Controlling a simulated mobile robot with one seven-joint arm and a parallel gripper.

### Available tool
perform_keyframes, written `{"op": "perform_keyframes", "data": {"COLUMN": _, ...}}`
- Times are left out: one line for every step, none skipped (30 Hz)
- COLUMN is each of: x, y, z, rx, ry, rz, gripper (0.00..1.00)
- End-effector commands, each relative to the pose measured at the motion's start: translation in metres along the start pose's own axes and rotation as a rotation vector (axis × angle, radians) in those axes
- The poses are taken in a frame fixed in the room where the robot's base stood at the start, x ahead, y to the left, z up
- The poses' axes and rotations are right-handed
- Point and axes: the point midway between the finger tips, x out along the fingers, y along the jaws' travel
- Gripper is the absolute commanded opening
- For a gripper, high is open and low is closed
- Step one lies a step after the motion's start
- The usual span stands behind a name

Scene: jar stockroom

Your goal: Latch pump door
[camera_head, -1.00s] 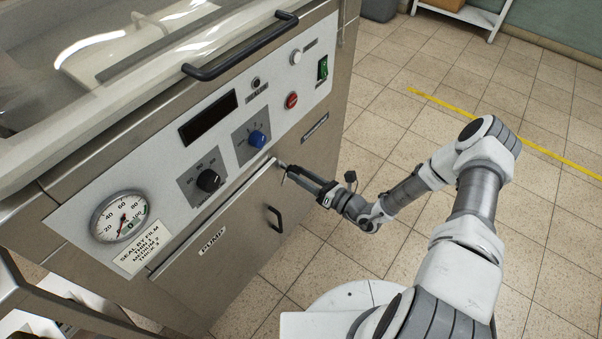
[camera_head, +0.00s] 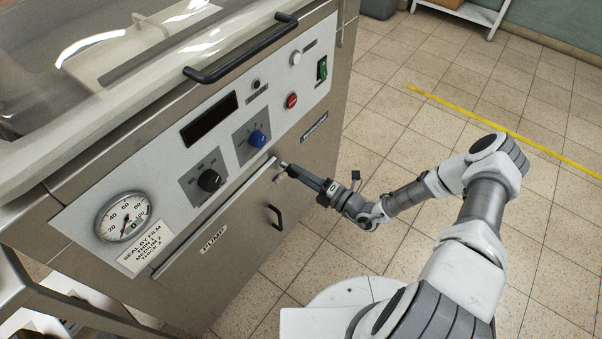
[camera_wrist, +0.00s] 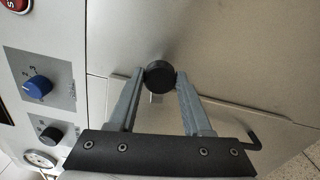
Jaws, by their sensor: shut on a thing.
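The pump door (camera_head: 235,225) is a flat grey metal panel low on the machine front, with a "PUMP" label (camera_head: 213,240) and a black bar handle (camera_head: 275,217). It looks flush or nearly flush with the front; any small gap is hard to tell. My gripper (camera_head: 284,171) is at the door's upper right corner. In the wrist view, its two fingers are shut on a round black latch knob (camera_wrist: 160,76) near the door's edge. The door (camera_wrist: 230,112) and its handle (camera_wrist: 245,140) also show there. The latch behind the knob is mostly hidden.
Above the door is a control panel with a blue dial (camera_head: 257,139), a black dial (camera_head: 209,181), a red button (camera_head: 291,100) and a gauge (camera_head: 123,217). A black lid handle (camera_head: 240,48) juts out above. Open tiled floor (camera_head: 400,120) lies to the right.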

Motion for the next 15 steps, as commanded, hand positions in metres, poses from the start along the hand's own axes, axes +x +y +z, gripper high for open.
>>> {"op": "perform_keyframes", "data": {"x": -0.0007, "y": -0.0006, "z": -0.0007, "rx": 0.031, "ry": 0.001, "rz": -0.001, "gripper": 0.0}}
{"op": "perform_keyframes", "data": {"x": -0.0007, "y": -0.0007, "z": -0.0008, "rx": 0.05, "ry": 0.001, "rz": -0.001, "gripper": 0.0}}
{"op": "perform_keyframes", "data": {"x": -0.0008, "y": -0.0009, "z": -0.0008, "rx": 0.072, "ry": 0.001, "rz": -0.002, "gripper": 0.0}}
{"op": "perform_keyframes", "data": {"x": -0.0008, "y": -0.001, "z": -0.0008, "rx": 0.088, "ry": 0.001, "rz": -0.002, "gripper": 0.0}}
{"op": "perform_keyframes", "data": {"x": -0.0009, "y": -0.001, "z": -0.0008, "rx": 0.102, "ry": 0.001, "rz": -0.002, "gripper": 0.0}}
{"op": "perform_keyframes", "data": {"x": -0.0009, "y": -0.0011, "z": -0.0008, "rx": 0.121, "ry": 0.001, "rz": -0.002, "gripper": 0.0}}
{"op": "perform_keyframes", "data": {"x": -0.0009, "y": -0.0012, "z": -0.0008, "rx": 0.132, "ry": 0.001, "rz": -0.002, "gripper": 0.0}}
{"op": "perform_keyframes", "data": {"x": -0.0009, "y": -0.0012, "z": -0.0008, "rx": 0.144, "ry": 0.001, "rz": -0.002, "gripper": 0.0}}
{"op": "perform_keyframes", "data": {"x": -0.0009, "y": -0.0012, "z": -0.0008, "rx": 0.156, "ry": 0.001, "rz": -0.002, "gripper": 0.0}}
{"op": "perform_keyframes", "data": {"x": -0.001, "y": -0.0012, "z": -0.0008, "rx": 0.165, "ry": 0.001, "rz": -0.002, "gripper": 0.0}}
{"op": "perform_keyframes", "data": {"x": -0.0009, "y": -0.0013, "z": -0.0008, "rx": 0.173, "ry": 0.001, "rz": -0.002, "gripper": 0.0}}
{"op": "perform_keyframes", "data": {"x": -0.0009, "y": -0.0013, "z": -0.0008, "rx": 0.181, "ry": 0.001, "rz": -0.002, "gripper": 0.0}}
{"op": "perform_keyframes", "data": {"x": -0.0009, "y": -0.0013, "z": -0.0008, "rx": 0.186, "ry": 0.001, "rz": -0.002, "gripper": 0.0}}
{"op": "perform_keyframes", "data": {"x": -0.0009, "y": -0.0013, "z": -0.0009, "rx": 0.191, "ry": 0.001, "rz": -0.002, "gripper": 0.0}}
{"op": "perform_keyframes", "data": {"x": -0.0009, "y": -0.0013, "z": -0.0009, "rx": 0.196, "ry": 0.001, "rz": -0.002, "gripper": 0.0}}
